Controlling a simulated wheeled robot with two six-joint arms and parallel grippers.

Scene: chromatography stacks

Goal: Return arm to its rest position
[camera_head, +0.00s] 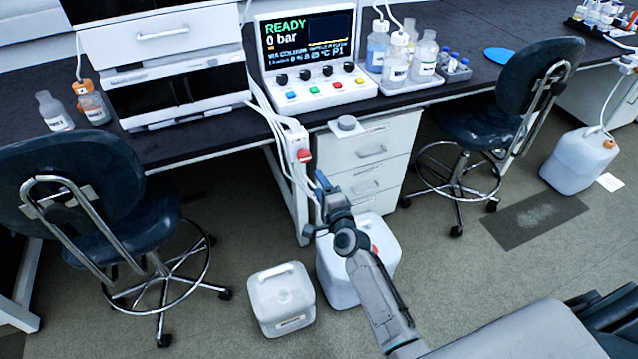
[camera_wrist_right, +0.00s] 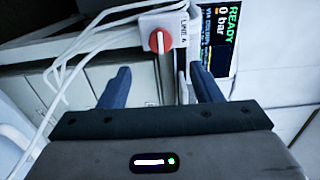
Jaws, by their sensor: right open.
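My right gripper (camera_head: 322,188) is in front of the bench's drawer unit, with its arm reaching up from the lower middle of the head view. In the right wrist view its two blue fingers (camera_wrist_right: 160,88) stand wide apart with nothing between them. A white valve box with a red knob (camera_head: 303,155) hangs at the bench edge just beyond the fingertips. In the right wrist view the red knob (camera_wrist_right: 160,41) sits above the gap between the fingers, apart from both. My left gripper is not in view.
A control panel (camera_head: 310,95) reading READY and 0 bar stands on the black bench. White jugs stand on the floor near my arm, one (camera_head: 281,300) left of it and one (camera_head: 340,280) partly behind it. Chairs (camera_head: 90,190) stand at left and right (camera_head: 500,125). White tubes hang beside the valve box.

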